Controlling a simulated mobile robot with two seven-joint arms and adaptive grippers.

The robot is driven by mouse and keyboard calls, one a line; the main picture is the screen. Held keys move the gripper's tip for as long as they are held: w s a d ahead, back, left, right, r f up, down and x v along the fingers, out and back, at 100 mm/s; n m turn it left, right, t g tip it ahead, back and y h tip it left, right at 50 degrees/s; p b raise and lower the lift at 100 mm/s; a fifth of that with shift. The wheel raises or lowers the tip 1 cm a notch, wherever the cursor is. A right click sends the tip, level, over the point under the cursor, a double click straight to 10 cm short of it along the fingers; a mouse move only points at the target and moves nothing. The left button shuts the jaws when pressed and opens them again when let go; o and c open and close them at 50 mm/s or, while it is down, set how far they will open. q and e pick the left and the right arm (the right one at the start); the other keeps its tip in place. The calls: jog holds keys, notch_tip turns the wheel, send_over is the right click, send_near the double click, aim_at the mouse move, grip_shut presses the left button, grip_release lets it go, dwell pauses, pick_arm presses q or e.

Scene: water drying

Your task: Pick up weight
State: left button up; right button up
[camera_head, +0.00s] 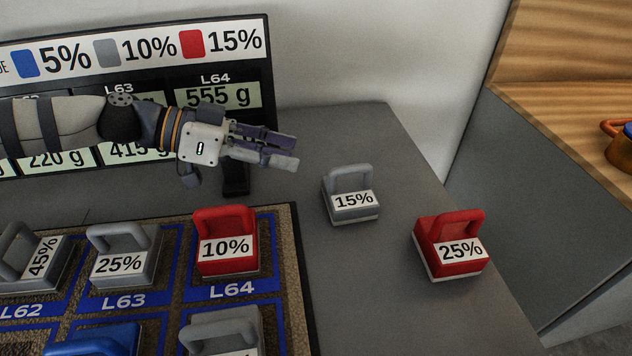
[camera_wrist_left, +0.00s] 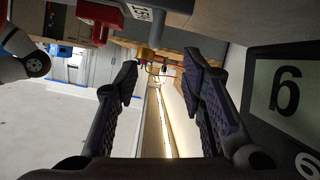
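My left gripper (camera_head: 293,151) reaches in from the left, above the grey counter and in front of the display. In the left wrist view its two fingers are wide apart with nothing between them (camera_wrist_left: 160,72). A grey weight marked 15% (camera_head: 350,193) stands upright on the counter, right of and lower in the picture than the fingertips. A red weight marked 25% (camera_head: 451,246) stands farther right, near the counter edge. In the tray (camera_head: 307,318) sit a red 10% weight (camera_head: 226,240), a grey 25% weight (camera_head: 124,256) and a grey 45% weight (camera_head: 38,257). My right gripper is not seen.
A display (camera_head: 218,94) with gram readings and a colour legend stands behind my left arm. A blue weight (camera_head: 92,340) and another grey weight (camera_head: 222,330) are cut off at the bottom. Bare counter surrounds the two loose weights. A wooden surface (camera_head: 565,115) lies right.

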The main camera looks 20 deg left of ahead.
aim_at(350, 166)
pick_arm(q)
jog(key=x, duration=0.2)
jog(key=b+x, duration=0.2)
jog(key=x, duration=0.1)
jog(key=shift+s+d+f, duration=0.15)
jog(key=shift+d+f, duration=0.15)
jog(key=shift+f, duration=0.1)
jog(key=x, duration=0.2)
jog(key=b+x, duration=0.1)
jog(key=x, duration=0.3)
jog(key=shift+d+r+b, duration=0.3)
jog(key=shift+d+b, duration=0.05)
jog(key=shift+r, duration=0.1)
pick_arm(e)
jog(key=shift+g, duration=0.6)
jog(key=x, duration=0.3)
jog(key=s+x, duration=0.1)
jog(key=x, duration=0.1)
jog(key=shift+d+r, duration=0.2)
pick_arm(q)
grip_shut()
